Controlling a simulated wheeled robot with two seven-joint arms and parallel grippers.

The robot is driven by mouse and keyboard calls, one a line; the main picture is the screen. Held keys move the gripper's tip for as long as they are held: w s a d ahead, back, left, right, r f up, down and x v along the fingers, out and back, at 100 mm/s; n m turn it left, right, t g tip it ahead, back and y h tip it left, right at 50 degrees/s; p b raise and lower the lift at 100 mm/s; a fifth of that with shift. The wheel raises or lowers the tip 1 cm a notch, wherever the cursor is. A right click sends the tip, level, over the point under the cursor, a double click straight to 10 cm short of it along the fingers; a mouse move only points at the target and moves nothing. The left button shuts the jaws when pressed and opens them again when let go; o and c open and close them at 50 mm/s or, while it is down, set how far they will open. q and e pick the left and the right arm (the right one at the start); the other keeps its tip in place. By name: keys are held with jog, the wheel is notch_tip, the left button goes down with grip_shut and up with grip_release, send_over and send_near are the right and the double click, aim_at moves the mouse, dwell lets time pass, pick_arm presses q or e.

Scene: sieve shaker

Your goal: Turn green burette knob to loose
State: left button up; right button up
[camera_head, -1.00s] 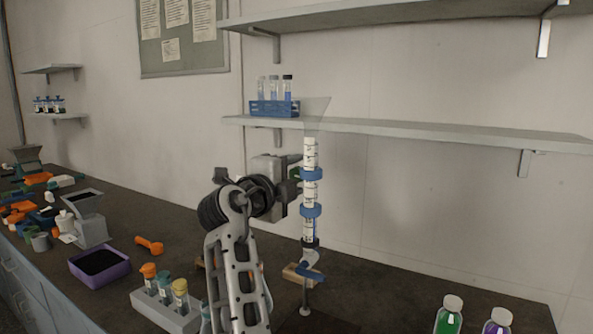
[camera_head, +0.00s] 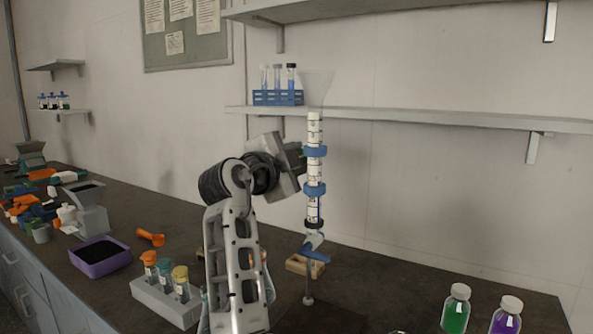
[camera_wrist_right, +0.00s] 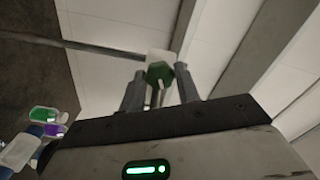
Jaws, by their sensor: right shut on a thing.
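The white burette with blue clamp rings (camera_head: 314,207) stands upright right of centre in the head view. My right gripper (camera_head: 302,158) reaches in beside its upper part, with its body tilted. In the right wrist view the green knob (camera_wrist_right: 159,73) sits between the two fingertips of my right gripper (camera_wrist_right: 161,85), which is shut on it. A pale part lies just behind the knob. In the head view the gripper mostly hides the knob. My left gripper is out of view.
A shelf (camera_head: 420,118) with a blue tube rack (camera_head: 277,97) runs behind the burette. A grey rack (camera_head: 160,303) with capped tubes is at front left. Green (camera_head: 455,312) and purple (camera_head: 507,318) bottles stand at front right. The bench between is mostly clear.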

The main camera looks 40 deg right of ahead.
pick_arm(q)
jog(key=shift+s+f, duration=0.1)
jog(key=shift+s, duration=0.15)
pick_arm(e)
jog(key=shift+n, duration=0.3)
jog(key=o, duration=1)
jog(key=shift+c, duration=0.2)
pick_arm(q)
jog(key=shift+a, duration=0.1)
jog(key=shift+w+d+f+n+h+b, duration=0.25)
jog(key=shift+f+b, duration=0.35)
jog(key=shift+b, duration=1)
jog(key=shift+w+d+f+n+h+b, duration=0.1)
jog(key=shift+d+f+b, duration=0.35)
jog(key=shift+b, duration=1.1)
pick_arm(e)
jog(key=v, duration=1.6)
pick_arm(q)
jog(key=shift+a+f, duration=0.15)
